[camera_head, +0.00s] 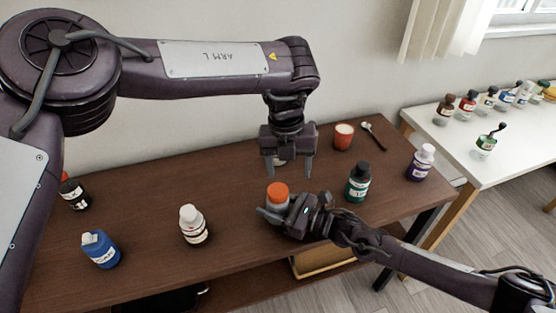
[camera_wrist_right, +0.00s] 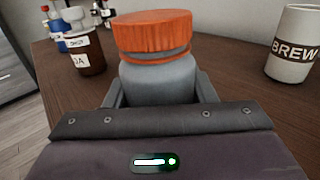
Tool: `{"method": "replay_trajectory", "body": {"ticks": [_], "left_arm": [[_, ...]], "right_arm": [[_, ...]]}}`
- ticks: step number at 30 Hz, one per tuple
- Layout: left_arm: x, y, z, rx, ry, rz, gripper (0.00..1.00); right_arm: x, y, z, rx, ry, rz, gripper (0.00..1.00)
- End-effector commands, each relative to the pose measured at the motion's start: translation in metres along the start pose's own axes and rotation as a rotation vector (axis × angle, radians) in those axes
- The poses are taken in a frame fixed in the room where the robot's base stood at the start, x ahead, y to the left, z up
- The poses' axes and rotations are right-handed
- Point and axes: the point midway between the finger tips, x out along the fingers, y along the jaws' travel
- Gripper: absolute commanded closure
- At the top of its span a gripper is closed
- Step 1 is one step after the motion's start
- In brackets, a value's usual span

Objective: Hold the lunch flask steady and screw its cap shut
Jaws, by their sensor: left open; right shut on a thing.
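The lunch flask is a grey container with a wide orange cap (camera_head: 277,189) on top, standing upright on the brown table. My right gripper (camera_head: 273,212) is shut around the grey flask body from the right side. In the right wrist view the flask body (camera_wrist_right: 158,82) sits between the fingers, below the orange cap (camera_wrist_right: 153,32). A grey band and a thin orange line show under the cap; I cannot tell how tight it is. My left gripper (camera_head: 290,172) points down, open and empty, above and slightly behind the cap, apart from it.
A white mug (camera_wrist_right: 291,45) shows in the wrist view. A white side table (camera_head: 475,160) holds several bottles.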

Motion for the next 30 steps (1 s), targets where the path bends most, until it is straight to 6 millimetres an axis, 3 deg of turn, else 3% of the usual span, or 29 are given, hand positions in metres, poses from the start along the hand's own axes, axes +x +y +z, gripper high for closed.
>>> {"method": "replay_trajectory", "body": {"ticks": [21, 30], "left_arm": [[-0.018, 0.013, -0.005, -1.743, -0.058, 0.015, 0.37], [-0.024, 0.021, -0.008, -2.244, -0.089, 0.015, 0.37]], "right_arm": [[0.0, 0.0, 0.0, 0.0, -0.001, 0.0, 1.0], [0.0, 0.0, 0.0, 0.0, -0.001, 0.0, 1.0]]}}
